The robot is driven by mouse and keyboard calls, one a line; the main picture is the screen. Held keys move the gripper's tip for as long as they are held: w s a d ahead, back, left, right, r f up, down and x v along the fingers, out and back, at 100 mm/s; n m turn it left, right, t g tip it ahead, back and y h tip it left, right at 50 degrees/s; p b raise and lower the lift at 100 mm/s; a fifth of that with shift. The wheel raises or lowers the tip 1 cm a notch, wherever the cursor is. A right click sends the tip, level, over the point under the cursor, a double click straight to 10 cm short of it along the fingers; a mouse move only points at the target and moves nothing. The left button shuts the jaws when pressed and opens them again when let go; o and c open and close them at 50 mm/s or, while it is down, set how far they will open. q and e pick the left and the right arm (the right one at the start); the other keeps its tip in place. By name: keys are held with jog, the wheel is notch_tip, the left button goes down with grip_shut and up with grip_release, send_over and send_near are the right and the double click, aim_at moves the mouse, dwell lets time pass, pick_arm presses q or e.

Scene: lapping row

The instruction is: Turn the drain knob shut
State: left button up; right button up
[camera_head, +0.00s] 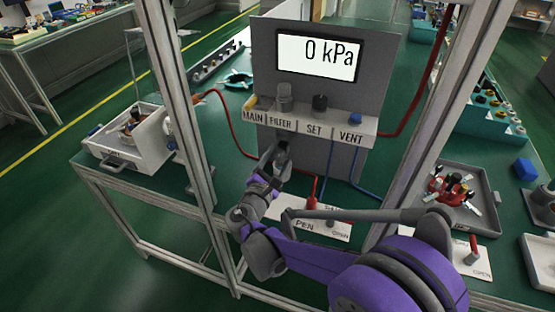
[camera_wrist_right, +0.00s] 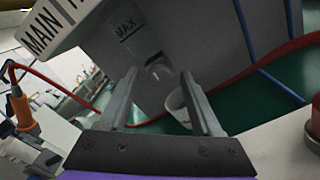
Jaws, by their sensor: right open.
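The drain knob cannot be made out for sure. In the head view, my right gripper (camera_head: 283,148) hides the area just under the FILTER label on the grey panel (camera_head: 330,95). In the right wrist view, the gripper (camera_wrist_right: 160,80) has its two fingers spread apart. Beyond and between them is a grey surface marked MAX (camera_wrist_right: 128,40), with a small grey part (camera_wrist_right: 158,70) below it. A white cup-like thing (camera_wrist_right: 178,103) shows near the right finger. Nothing is held between the fingers. My left gripper is in neither view.
The display (camera_head: 318,54) reads 0 kPa. The labelled shelf carries a black knob (camera_head: 319,102) over SET and a blue one (camera_head: 355,118) over VENT. A red lever (camera_head: 313,192) stands on a white plate below. Frame posts (camera_head: 178,105) and red and blue hoses surround the arm.

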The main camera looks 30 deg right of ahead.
jog(key=v, duration=1.1)
jog(key=shift+p, duration=0.35)
jog(key=shift+w, duration=0.1)
